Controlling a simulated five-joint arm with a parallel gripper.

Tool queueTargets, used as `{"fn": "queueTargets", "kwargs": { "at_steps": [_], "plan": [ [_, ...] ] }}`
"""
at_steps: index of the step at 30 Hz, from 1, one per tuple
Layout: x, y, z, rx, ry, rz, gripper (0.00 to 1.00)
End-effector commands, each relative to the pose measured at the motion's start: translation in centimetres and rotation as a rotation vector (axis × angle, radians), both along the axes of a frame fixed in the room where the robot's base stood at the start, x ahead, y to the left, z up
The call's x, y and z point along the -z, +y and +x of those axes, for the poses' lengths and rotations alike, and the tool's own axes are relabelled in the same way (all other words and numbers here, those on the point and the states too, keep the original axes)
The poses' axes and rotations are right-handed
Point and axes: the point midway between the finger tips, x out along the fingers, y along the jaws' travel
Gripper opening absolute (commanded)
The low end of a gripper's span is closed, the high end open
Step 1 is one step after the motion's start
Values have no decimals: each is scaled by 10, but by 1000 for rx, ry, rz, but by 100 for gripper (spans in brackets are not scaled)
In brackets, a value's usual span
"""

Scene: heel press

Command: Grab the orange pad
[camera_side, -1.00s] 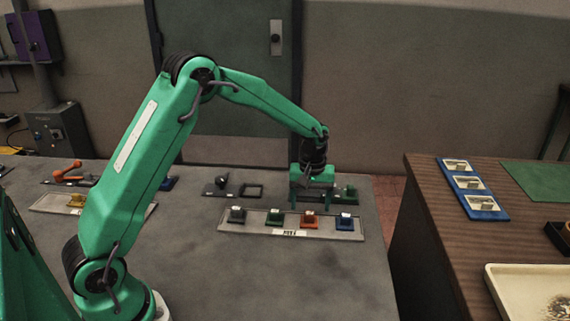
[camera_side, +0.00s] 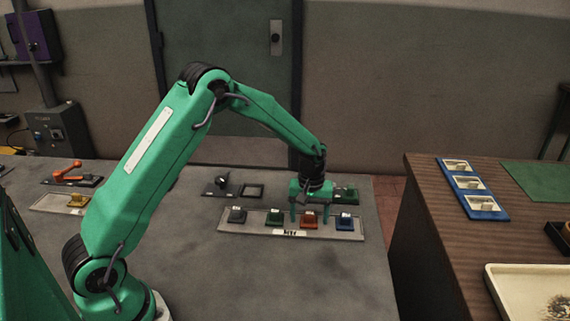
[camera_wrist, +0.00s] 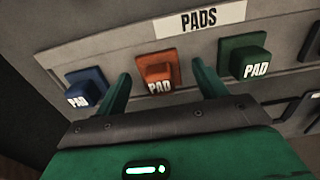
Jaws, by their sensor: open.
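The orange pad (camera_side: 309,219) sits in a grey tray labelled PADS (camera_side: 262,229), between a green pad (camera_side: 274,217) and a blue pad (camera_side: 344,221). My gripper (camera_side: 310,218) is pointed down at the orange pad with its fingers open. In the wrist view the orange pad (camera_wrist: 157,71) lies between and a little beyond my two green fingertips (camera_wrist: 160,70), with a gap on each side. The blue pad (camera_wrist: 86,88) is outside the left finger and the green pad (camera_wrist: 244,60) outside the right one. I cannot tell the exact height of the fingertips above the tray.
A dark pad (camera_side: 237,214) is at the tray's left end. Behind the tray stand a dark fixture with a square frame (camera_side: 252,191) and a green block (camera_side: 346,194). An orange-handled device (camera_side: 68,172) is at the left. The grey bench in front is clear.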

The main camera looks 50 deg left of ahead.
Motion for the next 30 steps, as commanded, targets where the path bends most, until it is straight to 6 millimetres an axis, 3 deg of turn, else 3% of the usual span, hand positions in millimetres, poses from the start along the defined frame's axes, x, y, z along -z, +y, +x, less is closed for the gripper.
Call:
{"fn": "queueTargets", "kwargs": {
  "at_steps": [5, 13, 23, 30],
  "plan": [
    [0, 0, 0, 0, 0, 0, 71],
    [0, 0, 0, 0, 0, 0, 22],
    [-2, 0, 0, 0, -1, 0, 22],
    [-17, 0, 1, 0, -3, 0, 22]
  ]
}}
